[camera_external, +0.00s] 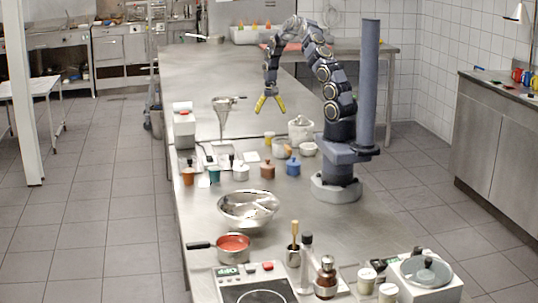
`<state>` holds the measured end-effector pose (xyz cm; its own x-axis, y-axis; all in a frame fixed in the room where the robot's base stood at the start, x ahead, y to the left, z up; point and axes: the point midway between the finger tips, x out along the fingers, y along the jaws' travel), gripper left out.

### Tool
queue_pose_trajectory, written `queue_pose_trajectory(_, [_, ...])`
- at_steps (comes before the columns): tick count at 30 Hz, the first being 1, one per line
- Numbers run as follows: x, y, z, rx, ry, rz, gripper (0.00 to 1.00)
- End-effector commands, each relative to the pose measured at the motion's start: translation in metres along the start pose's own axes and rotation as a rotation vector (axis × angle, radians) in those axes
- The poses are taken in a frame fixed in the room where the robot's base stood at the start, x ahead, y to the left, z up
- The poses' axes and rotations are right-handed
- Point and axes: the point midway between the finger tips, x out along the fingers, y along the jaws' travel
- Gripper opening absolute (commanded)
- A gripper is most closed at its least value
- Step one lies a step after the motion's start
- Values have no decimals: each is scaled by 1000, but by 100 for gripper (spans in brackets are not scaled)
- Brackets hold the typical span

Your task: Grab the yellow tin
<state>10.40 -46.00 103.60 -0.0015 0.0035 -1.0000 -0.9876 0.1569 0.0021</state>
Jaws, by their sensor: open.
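A small yellow tin (268,139) appears to stand on the steel counter (230,65), partly hidden behind a pale jar (279,149); it is too small to make out in detail. My gripper (269,108) has yellow fingers. They point down and are spread apart with nothing between them. In the picture it hangs above the yellow tin, in the air over the counter; its exact height and depth cannot be told.
A white canister (300,129), a white bowl (308,149), a blue jar (293,166) and a brown jar (267,169) stand close by. A funnel on a stand (224,115) is to the left. A metal bowl (248,207) is nearer the camera. The far counter is mostly clear.

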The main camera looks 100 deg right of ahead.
Motion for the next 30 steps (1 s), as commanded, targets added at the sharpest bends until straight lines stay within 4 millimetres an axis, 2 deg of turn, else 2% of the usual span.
queue_pose_trajectory(1, [15,0,0,0,-2,1,78])
queue_pose_trajectory(3, [27,0,0,0,-2,1,78])
queue_pose_trajectory(17, [70,-1,-2,0,1,0,78])
queue_pose_trajectory(24, [104,-2,-4,0,0,0,78])
queue_pose_trajectory(30, [111,-2,-5,0,3,-2,78])
